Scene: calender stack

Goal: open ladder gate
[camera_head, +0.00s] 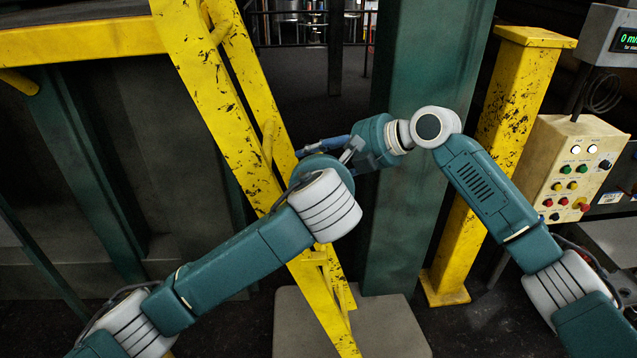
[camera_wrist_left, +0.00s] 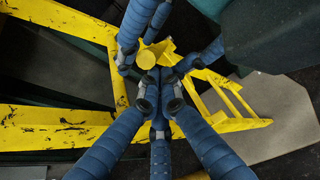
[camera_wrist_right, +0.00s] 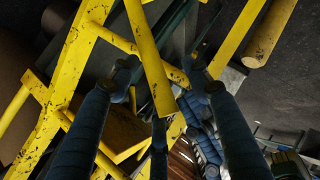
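The yellow, chipped ladder (camera_head: 225,100) rises steeply in the middle of the head view. Which of its bars is the gate is unclear. My right gripper (camera_head: 318,147) is at the ladder's right rail; its blue fingers are partly hidden. In the right wrist view its fingers are spread, with a yellow bar (camera_wrist_right: 150,60) in front of and between them; contact is unclear. My left gripper (camera_wrist_left: 161,90) is hidden behind its arm in the head view. In the left wrist view its fingertips are close together, just below a round yellow bar end (camera_wrist_left: 147,60); a grip is unclear.
A green column (camera_head: 415,220) and a yellow post (camera_head: 500,150) stand to the right. A button box (camera_head: 577,165) is at far right. A yellow-edged platform (camera_head: 80,40) is upper left. My two grippers are close together, leaving little room between them.

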